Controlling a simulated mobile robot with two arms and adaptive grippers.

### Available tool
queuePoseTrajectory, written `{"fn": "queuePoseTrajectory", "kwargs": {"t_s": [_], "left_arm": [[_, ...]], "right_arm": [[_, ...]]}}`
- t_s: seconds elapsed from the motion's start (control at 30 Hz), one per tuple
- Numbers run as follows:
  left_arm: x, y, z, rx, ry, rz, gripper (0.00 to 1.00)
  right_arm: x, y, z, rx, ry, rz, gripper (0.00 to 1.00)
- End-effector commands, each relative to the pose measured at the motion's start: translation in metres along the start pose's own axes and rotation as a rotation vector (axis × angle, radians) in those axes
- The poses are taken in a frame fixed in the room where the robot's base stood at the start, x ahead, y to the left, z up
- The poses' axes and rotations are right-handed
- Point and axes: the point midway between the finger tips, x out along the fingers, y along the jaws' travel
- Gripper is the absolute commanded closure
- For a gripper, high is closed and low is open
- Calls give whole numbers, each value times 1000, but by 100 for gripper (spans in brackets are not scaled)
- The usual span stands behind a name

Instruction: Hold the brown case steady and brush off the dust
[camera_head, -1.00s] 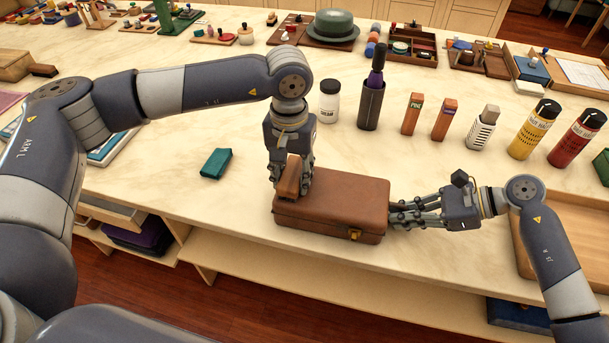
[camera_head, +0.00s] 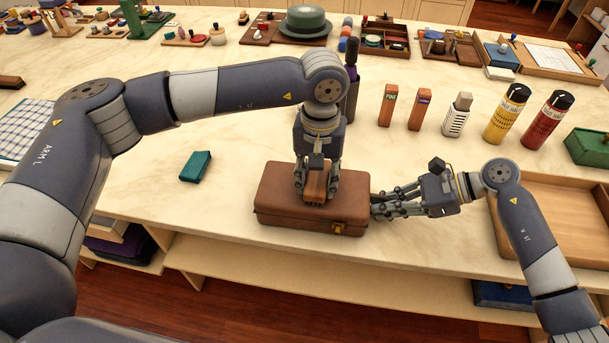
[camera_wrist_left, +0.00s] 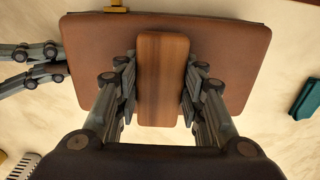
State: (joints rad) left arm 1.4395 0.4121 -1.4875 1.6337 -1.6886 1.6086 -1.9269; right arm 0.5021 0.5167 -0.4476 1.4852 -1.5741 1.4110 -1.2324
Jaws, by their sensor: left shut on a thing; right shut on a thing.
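The brown case (camera_head: 275,195) lies flat and closed on the pale counter near its front edge, with a brass clasp on its front side. It fills much of the left wrist view (camera_wrist_left: 235,60). My left gripper (camera_head: 316,196) is shut on a brown wooden brush (camera_wrist_left: 162,75), which is over the middle of the case's lid. The brush's underside is hidden, and I see no dust clearly. My right gripper (camera_head: 378,206) is shut at the right end of the case, its fingers against that side.
A teal block (camera_head: 195,166) lies left of the case. Behind it stand a dark holder (camera_head: 350,100), two small boxes (camera_head: 388,105), a white bottle (camera_head: 456,115) and yellow (camera_head: 506,115) and red cans (camera_head: 549,120). A wooden tray (camera_head: 570,220) is at the right.

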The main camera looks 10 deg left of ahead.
Motion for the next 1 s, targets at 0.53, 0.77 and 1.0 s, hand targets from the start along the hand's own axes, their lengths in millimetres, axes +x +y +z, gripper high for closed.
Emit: {"fn": "queuePoseTrajectory", "kwargs": {"t_s": [0.53,0.77,1.0], "left_arm": [[-48,9,0,0,2,0,83],[-69,9,0,-1,2,0,83],[-80,9,0,0,0,0,83]], "right_arm": [[0,0,1,-1,-1,0,100],[0,0,1,-1,-1,-1,100],[0,0,1,-1,-1,0,100]]}}
